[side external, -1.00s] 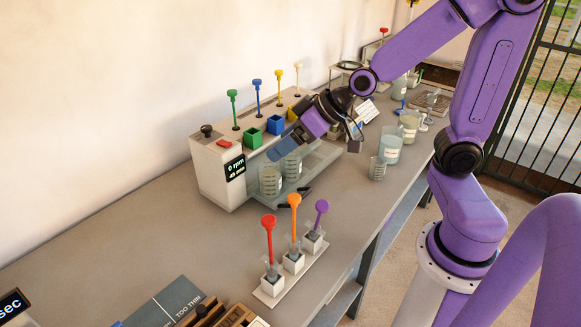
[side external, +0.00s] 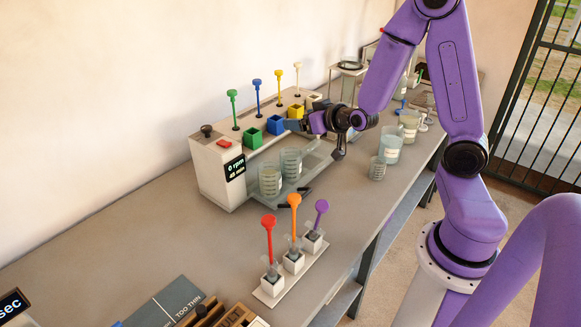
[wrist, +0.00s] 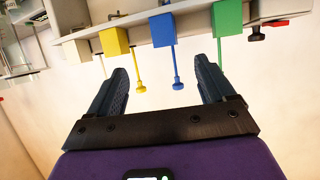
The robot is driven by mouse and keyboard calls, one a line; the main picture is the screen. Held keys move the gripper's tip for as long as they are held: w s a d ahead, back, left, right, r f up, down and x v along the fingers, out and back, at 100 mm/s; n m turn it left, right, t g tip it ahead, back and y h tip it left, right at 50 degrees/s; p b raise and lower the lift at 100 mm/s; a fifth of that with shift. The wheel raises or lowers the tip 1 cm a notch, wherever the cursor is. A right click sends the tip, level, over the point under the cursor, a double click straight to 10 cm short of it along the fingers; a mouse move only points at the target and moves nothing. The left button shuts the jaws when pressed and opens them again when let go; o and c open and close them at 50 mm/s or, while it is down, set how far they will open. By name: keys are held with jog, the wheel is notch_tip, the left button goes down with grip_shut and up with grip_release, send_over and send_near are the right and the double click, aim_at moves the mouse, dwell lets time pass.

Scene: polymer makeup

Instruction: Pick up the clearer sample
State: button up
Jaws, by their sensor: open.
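Two clear glass beakers stand side by side on the tray (side external: 318,178) of the white shaker machine: a front beaker (side external: 270,181) and a rear beaker (side external: 291,163). Both have markings and pale contents; I cannot tell which is clearer. My gripper (side external: 295,125) is above and behind the beakers, roughly level and close to the coloured blocks. In the wrist view my gripper (wrist: 162,68) is open and empty, its fingers spread toward the wall and coloured blocks. The beakers are not visible in the wrist view.
The shaker machine (side external: 213,172) carries a green block (side external: 252,137), a blue block (side external: 275,125) and upright coloured rods. A rack (side external: 268,297) with red, orange and purple stirrers stands in front. More beakers (side external: 391,150) stand to the right.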

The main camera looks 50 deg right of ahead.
send_near(284, 152)
jog(key=w, duration=0.1)
jog(key=shift+x, duration=3.85)
jog(key=shift+s+d+f, duration=0.1)
jog(key=shift+f, duration=0.1)
jog(key=c, duration=0.9)
